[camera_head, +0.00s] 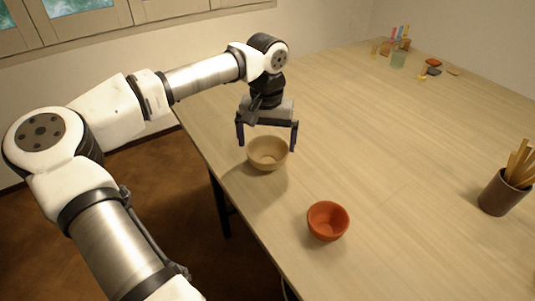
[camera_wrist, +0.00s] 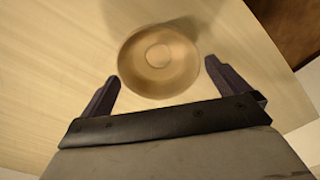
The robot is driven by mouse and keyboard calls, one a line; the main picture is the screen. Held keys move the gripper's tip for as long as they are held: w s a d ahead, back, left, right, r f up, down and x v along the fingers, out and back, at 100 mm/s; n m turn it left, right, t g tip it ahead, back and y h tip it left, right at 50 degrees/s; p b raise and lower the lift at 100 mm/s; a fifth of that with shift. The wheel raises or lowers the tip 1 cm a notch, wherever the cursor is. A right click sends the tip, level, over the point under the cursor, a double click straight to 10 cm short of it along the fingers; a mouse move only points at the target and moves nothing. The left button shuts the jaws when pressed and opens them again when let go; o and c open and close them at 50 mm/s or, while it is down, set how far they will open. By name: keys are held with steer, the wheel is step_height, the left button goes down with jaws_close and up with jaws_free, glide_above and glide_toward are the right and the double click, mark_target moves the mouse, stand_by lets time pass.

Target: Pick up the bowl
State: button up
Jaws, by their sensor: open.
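A tan bowl (camera_head: 267,154) stands upright on the wooden table near its left edge. It looks empty in the wrist view (camera_wrist: 158,60). My gripper (camera_head: 267,143) is open, pointing down just above and behind the bowl, with its two fingers spread wide. In the wrist view the fingertips (camera_wrist: 162,72) lie to either side of the bowl's near part, apart from its rim. Whether the fingertips are below the tan bowl's rim height, I cannot tell.
The table (camera_head: 400,150) is clear in the middle. A dark cup (camera_head: 504,193) with wooden tools stands at the right. The table's left edge runs close to the tan bowl.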

mark_target(267, 153)
step_height(267, 153, down, 5)
steer(key=shift+d+p, duration=0.1)
steer(key=shift+p, duration=0.8)
steer(key=c, duration=0.7)
steer(key=shift+r, duration=0.15)
